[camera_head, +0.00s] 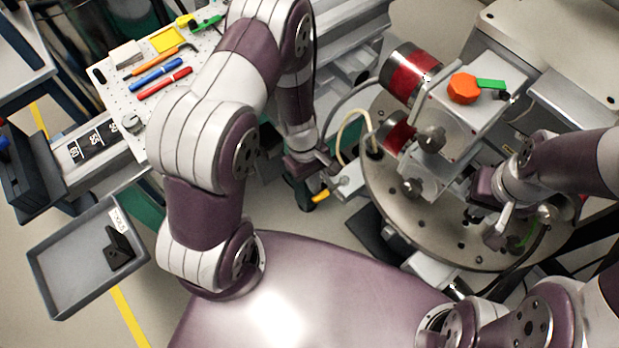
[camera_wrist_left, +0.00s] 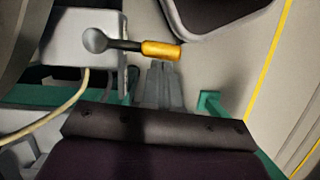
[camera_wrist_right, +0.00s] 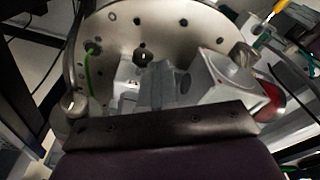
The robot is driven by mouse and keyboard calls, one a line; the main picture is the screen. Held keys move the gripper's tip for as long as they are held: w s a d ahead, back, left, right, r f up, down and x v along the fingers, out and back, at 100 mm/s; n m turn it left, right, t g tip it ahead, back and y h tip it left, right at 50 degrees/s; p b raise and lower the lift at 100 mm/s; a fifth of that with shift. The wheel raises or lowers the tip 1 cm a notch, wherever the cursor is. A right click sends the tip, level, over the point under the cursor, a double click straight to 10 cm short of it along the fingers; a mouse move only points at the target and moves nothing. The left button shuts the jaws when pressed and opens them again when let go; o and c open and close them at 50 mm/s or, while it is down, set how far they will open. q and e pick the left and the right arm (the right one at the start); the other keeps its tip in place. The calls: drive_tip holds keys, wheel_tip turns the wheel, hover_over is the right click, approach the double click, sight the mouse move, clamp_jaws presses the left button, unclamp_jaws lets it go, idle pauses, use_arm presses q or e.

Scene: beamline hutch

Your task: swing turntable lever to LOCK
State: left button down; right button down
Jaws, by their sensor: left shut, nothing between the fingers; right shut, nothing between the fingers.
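The lever with a yellow-orange grip (camera_head: 320,197) sticks out at the left side of the round metal turntable (camera_head: 395,215). In the left wrist view the lever's grip (camera_wrist_left: 161,50) lies sideways on a dark shaft from a round grey pivot (camera_wrist_left: 95,40) on a pale block. My left gripper (camera_head: 332,168) is shut and empty, just beside the lever; in the left wrist view its fingertips (camera_wrist_left: 162,66) are close to the grip, and contact cannot be told. My right gripper (camera_head: 500,222) is shut and empty over the turntable's right part. No LOCK marking is readable.
Red-banded cylinders (camera_head: 411,72) and a block with an orange hexagonal knob (camera_head: 464,88) stand on the turntable. A tool board (camera_head: 115,95) with several tools lies upper left. A grey tray (camera_head: 70,270) is lower left. Cables run beside the turntable.

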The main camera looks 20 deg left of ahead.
use_arm(q)
drive_tip(key=shift+s+d, duration=0.2)
drive_tip(key=shift+s, duration=0.15)
idle(0.4)
drive_tip(key=p+v, duration=0.3)
drive_tip(key=v, duration=0.9)
drive_tip(key=shift+r+p, duration=0.3)
drive_tip(key=shift+p, duration=0.1)
drive_tip(key=shift+w+a, duration=0.1)
